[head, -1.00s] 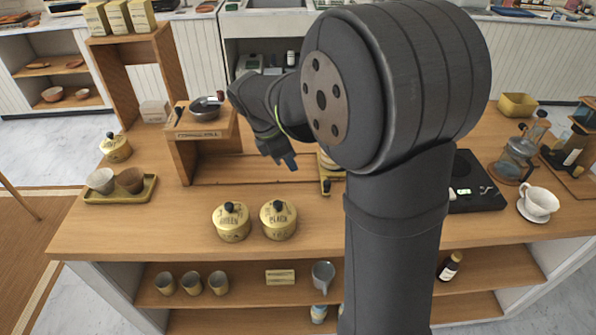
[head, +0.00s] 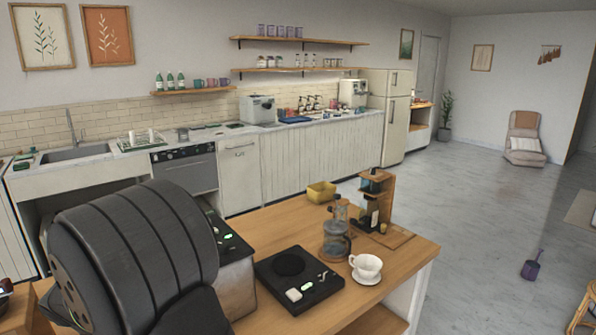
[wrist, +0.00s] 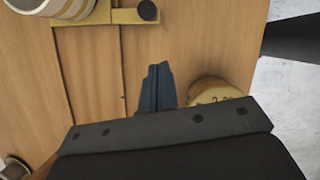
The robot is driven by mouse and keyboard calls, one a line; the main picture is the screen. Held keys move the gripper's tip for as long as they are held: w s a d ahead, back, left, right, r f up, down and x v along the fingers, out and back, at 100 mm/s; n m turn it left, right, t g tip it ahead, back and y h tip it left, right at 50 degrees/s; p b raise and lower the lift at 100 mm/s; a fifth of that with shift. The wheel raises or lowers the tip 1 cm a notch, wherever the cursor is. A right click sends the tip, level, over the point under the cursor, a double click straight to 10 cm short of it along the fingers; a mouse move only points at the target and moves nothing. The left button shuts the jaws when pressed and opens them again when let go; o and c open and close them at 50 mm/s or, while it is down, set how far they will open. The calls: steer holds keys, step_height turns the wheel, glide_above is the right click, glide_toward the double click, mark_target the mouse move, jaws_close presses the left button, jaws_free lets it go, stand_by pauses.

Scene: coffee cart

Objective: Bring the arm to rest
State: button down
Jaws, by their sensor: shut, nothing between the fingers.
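My gripper (wrist: 158,68) shows in the wrist view, its dark blue fingers together and empty. It hangs over the wooden cart top (wrist: 195,45), and I cannot tell how high. A yellow canister (wrist: 212,92) is just right of the fingers, partly hidden by the gripper body. My gripper is outside the head view, where only a large dark part of my arm fills the lower left.
In the wrist view, a yellow stand (wrist: 95,17) with a dark knob is ahead. Open floor lies right.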

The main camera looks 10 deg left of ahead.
steer(key=w+d+f, duration=0.1)
steer(key=w+f, duration=0.1)
steer(key=shift+w+d+f, duration=0.15)
steer(key=shift+w+d, duration=0.2)
steer(key=shift+w, duration=0.05)
steer(key=shift+w+d, duration=0.4)
steer(key=shift+w, duration=0.3)
